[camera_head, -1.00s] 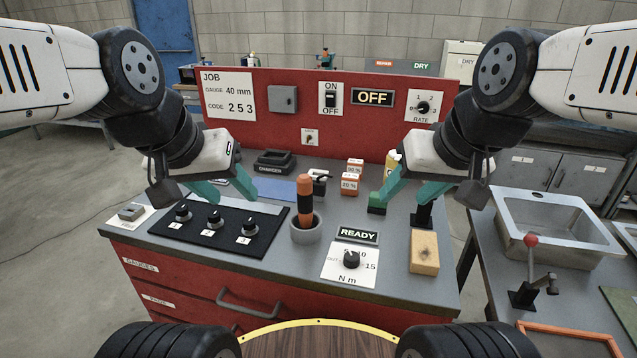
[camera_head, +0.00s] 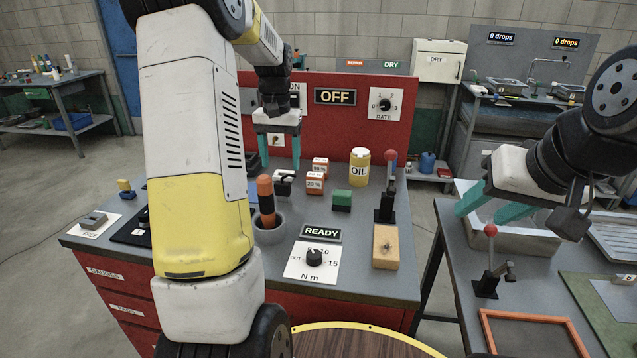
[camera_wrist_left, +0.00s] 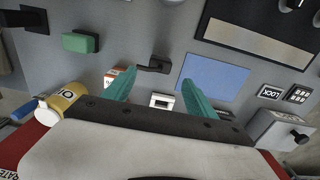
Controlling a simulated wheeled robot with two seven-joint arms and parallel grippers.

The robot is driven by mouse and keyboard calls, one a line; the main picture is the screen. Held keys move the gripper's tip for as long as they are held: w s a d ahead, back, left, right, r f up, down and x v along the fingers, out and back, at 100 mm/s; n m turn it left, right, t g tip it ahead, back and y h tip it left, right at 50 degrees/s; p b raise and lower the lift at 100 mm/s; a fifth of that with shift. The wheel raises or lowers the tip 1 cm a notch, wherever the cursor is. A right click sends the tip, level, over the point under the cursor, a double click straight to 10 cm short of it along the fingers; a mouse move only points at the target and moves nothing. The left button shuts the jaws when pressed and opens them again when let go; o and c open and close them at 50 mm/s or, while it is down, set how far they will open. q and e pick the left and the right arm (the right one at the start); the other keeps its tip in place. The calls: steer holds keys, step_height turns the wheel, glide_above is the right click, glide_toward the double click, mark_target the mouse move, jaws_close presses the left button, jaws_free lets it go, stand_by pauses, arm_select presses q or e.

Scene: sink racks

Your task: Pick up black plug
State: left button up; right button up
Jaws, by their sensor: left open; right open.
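The black plug (camera_head: 281,189) is a small dark piece on the grey bench, beside the blue pad. In the left wrist view the plug (camera_wrist_left: 154,66) lies between the fingertips. My left gripper (camera_head: 280,164) is open with teal fingers pointing down, above and behind the plug in the head view. No contact with the plug is visible. My right gripper (camera_head: 482,214) is open and empty at the right, over the sink side. My left arm hides much of the bench's left part in the head view.
Near the plug are red-and-white boxes (camera_head: 316,174), a green block (camera_head: 342,200), a yellow oil can (camera_head: 359,166) and an orange-handled tool in a grey cup (camera_head: 270,231). The red panel (camera_head: 345,130) stands close behind. A red-knobbed lever (camera_head: 387,190) stands right.

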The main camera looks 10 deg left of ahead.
mark_target(282, 183)
arm_select(q)
steer(key=shift+w+f, duration=0.15)
steer(key=shift+f, duration=0.3)
steer(key=f, duration=0.7)
steer(key=shift+s+d+f, duration=0.1)
steer(key=shift+s, duration=0.15)
jaws_close()
